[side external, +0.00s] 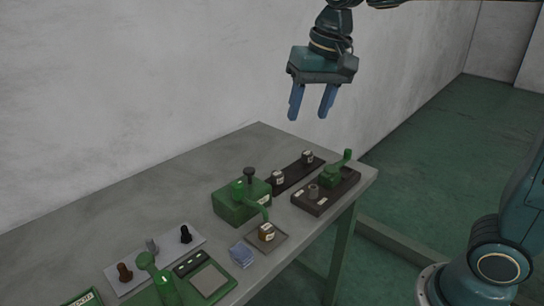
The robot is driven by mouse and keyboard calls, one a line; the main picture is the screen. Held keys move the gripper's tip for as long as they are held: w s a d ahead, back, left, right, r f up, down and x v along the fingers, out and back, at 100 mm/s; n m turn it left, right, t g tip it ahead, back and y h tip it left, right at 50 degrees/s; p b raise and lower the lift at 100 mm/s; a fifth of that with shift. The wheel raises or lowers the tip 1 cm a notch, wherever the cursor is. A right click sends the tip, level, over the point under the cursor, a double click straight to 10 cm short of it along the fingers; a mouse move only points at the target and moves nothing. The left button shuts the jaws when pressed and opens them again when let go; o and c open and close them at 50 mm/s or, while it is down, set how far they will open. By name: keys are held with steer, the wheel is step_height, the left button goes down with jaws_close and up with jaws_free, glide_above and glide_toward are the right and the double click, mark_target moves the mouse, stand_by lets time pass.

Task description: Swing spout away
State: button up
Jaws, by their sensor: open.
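A green box-shaped machine (228,208) stands on the grey table. A curved green spout (256,208) reaches from its top toward the front right. The spout's end is close above a small brown jar with a pale label (266,234); I cannot tell whether they touch. The jar stands on a small flat tray (283,238). A dark round knob (249,172) rises at the back of the machine. My gripper (309,116) is open and empty, with its blue fingers pointing down. It hangs high above the table's far end, well apart from the spout.
A dark strip (292,174) behind the machine carries two jars. A dark base (319,204) with a green lever (345,160) stands to the right. A folded blue cloth (242,255), a knobbed pale panel (160,262) and another green device (163,283) are nearer.

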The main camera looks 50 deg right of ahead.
steer(key=w+a+f+m+g, duration=0.1)
steer(key=w+a+f+m, duration=0.15)
steer(key=w, duration=0.65)
steer(key=m+g, duration=0.2)
glide_above(237, 184)
step_height(237, 184, down, 5)
steer(key=shift+f, duration=0.15)
steer(key=shift+d, duration=0.1)
step_height(237, 184, down, 14)
steer(key=shift+r, duration=0.1)
steer(key=shift+c, duration=0.2)
jaws_close()
